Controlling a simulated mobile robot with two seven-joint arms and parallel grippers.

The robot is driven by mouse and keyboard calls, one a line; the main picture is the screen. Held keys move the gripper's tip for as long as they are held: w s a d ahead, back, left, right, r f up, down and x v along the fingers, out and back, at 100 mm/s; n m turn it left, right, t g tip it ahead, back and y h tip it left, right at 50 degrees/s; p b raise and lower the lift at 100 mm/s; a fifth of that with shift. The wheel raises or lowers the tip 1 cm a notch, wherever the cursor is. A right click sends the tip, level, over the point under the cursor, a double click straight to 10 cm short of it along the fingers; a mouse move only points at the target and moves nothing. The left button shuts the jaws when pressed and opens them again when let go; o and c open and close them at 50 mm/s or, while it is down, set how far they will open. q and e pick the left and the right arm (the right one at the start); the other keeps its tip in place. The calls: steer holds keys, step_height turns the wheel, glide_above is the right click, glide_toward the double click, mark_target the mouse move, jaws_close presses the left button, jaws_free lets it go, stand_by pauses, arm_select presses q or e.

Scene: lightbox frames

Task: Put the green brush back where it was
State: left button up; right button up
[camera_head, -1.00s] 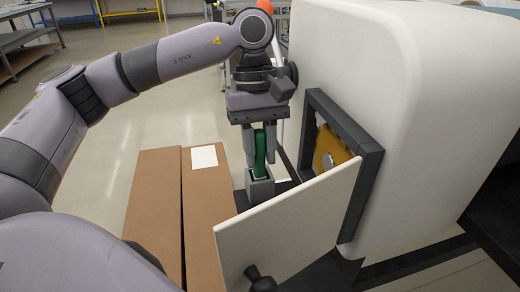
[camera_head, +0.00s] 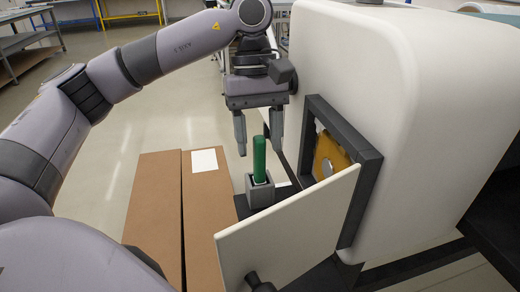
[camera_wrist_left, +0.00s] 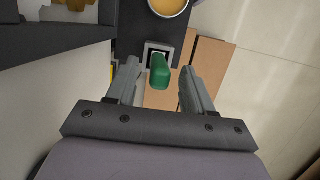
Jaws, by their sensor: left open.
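The green brush (camera_head: 259,158) stands upright in a small grey square holder (camera_head: 261,194) on a dark shelf. Its handle rises above the holder, and its lower end is hidden inside. My left gripper (camera_head: 260,148) is open above and around the top of the handle, with a finger on each side and apart from it. In the left wrist view the brush (camera_wrist_left: 159,72) shows between the spread fingers of the gripper (camera_wrist_left: 158,95), with the holder (camera_wrist_left: 151,51) beyond it. My right gripper does not show.
A white machine (camera_head: 400,100) stands at right, with a dark-framed opening and its white door (camera_head: 290,235) swung open close to the holder. A yellow part (camera_head: 330,155) shows inside. Cardboard boxes (camera_head: 155,210) lie left of the holder. A round container (camera_wrist_left: 170,5) is beside the holder in the wrist view.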

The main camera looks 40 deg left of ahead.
arm_select(q)
steer(key=p+v, duration=0.2)
steer(key=v, duration=0.7)
steer(key=shift+s, duration=0.1)
